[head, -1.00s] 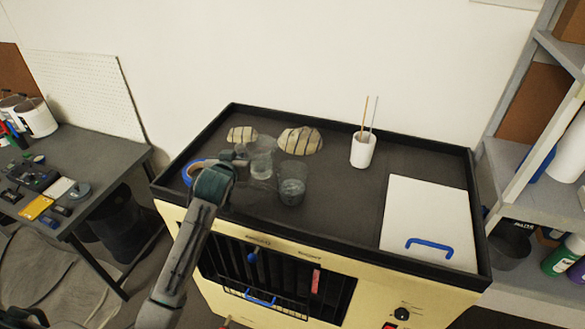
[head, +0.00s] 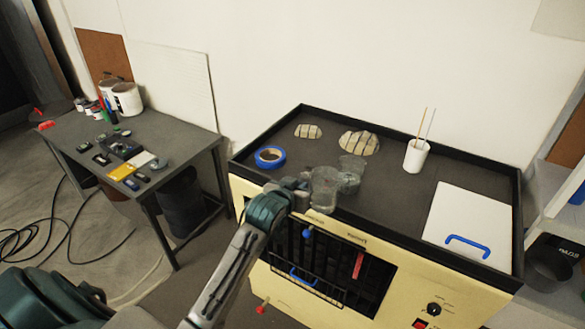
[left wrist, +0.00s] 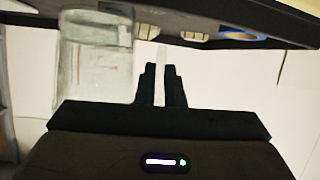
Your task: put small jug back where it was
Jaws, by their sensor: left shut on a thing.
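The small jug (head: 323,188) is a clear glass vessel, held at the front edge of the cream cabinet's dark top (head: 400,205). My left gripper (head: 303,188) is just left of it and shut on it. In the left wrist view the clear jug (left wrist: 95,60) fills the upper left, beside the dark fingers (left wrist: 161,85). A thin pale strip shows between the fingers; I cannot tell whether it is the jug's handle. A second clear glass vessel (head: 351,174) stands on the top just behind the jug, partly overlapped by it. My right gripper is not in view.
On the top are blue tape (head: 270,157), two striped stones (head: 359,142), a white cup with sticks (head: 416,156) and a white panel with a blue handle (head: 470,225). A raised black rim borders the top. A cluttered grey workbench (head: 180,140) stands left.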

